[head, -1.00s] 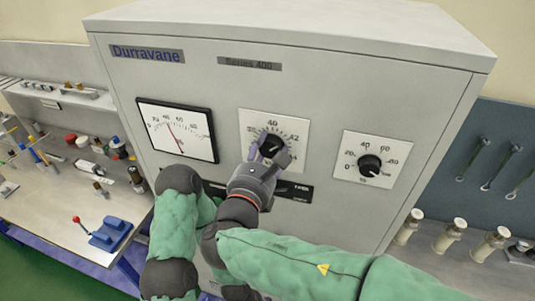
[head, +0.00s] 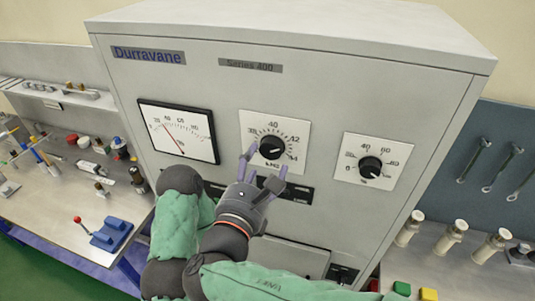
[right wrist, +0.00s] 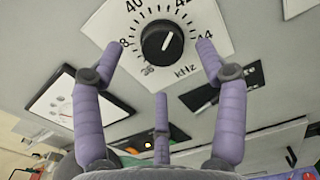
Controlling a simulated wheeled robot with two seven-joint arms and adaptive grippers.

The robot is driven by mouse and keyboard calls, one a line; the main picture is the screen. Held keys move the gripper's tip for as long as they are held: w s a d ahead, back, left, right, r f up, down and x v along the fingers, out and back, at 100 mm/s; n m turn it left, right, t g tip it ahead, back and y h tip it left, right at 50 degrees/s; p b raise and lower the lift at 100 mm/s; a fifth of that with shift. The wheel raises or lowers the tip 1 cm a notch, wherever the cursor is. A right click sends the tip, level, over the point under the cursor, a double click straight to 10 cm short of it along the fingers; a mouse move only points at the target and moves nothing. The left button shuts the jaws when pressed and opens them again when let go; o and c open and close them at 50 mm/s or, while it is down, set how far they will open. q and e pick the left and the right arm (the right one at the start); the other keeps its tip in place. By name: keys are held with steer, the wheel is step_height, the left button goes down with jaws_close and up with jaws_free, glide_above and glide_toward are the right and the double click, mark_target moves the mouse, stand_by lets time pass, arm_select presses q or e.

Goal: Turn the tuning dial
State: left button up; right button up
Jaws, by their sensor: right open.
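The tuning dial (head: 271,147) is a black round knob on a white scale plate marked kHz, in the middle of the grey cabinet's front. It also shows in the right wrist view (right wrist: 162,41), where its white mark points up and slightly right. My right gripper (head: 265,165) is open, just below and in front of the dial. In the right wrist view its purple fingers (right wrist: 161,62) are spread around the lower part of the dial, apart from the knob, with nothing between them. My left gripper is not in view.
A needle meter (head: 178,131) is left of the dial, and a second knob (head: 370,166) is to its right. A dark label strip (head: 297,192) lies below the dial. A workbench with small parts (head: 105,175) stands at the left; wrenches (head: 486,158) hang at the right.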

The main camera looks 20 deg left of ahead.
steer(key=s, duration=0.6)
steer(key=shift+s, duration=0.25)
steer(key=shift+a, duration=0.1)
